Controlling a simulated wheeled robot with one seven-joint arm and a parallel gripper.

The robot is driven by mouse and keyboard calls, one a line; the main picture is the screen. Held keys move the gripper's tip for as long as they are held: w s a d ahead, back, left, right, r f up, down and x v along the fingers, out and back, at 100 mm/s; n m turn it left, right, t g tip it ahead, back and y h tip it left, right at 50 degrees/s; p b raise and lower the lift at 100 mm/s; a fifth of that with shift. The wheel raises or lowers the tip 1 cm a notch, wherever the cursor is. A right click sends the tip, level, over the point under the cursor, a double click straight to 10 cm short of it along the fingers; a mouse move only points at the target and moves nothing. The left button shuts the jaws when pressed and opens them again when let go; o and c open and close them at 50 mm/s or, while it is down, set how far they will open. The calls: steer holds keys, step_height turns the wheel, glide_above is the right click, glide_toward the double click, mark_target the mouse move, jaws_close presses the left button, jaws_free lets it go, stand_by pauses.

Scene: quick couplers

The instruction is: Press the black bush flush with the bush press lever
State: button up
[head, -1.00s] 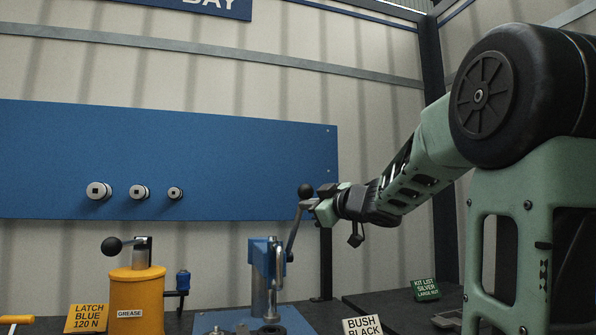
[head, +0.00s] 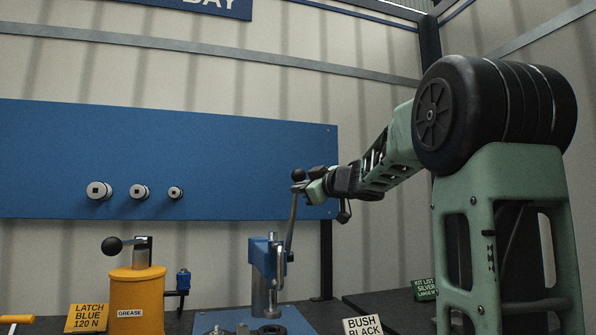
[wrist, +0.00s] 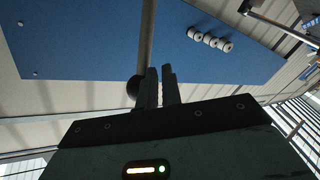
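The bush press (head: 262,285) is a blue column with a silver ram, standing on a blue base at the bottom of the head view. Its grey lever (head: 292,225) rises steeply to a black ball knob (head: 298,174). My gripper (head: 306,187) is at the lever's upper end, just below the knob. In the wrist view the two fingers (wrist: 161,86) are almost together with a thin gap. The lever rod (wrist: 147,35) runs behind the left finger, with the knob (wrist: 132,88) beside it. A dark ring (head: 271,330) shows at the press base; whether it is the black bush is unclear.
A yellow grease pump (head: 137,298) with a black-knobbed handle stands left of the press. Signs reading BUSH BLACK (head: 362,327) and LATCH BLUE (head: 87,318) stand at the front. A blue wall panel (head: 230,165) carries several round fittings behind.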

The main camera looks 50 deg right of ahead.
steer(key=shift+o, duration=0.6)
steer(key=shift+s+d+r, duration=0.1)
steer(key=shift+s+r, duration=0.2)
steer(key=shift+r, duration=0.5)
steer(key=shift+o, duration=0.4)
steer(key=shift+s, duration=0.25)
steer(key=s, duration=0.2)
steer(key=s+p, duration=0.1)
steer(key=shift+a+r, duration=0.15)
steer(key=shift+a, duration=0.1)
steer(key=shift+s+a+f+p, duration=0.15)
steer(key=shift+s+f+p, duration=0.1)
steer(key=shift+s, duration=0.65)
steer(key=shift+s+a+f+p, duration=0.15)
steer(key=shift+s+p, duration=0.05)
steer(key=shift+s, duration=0.65)
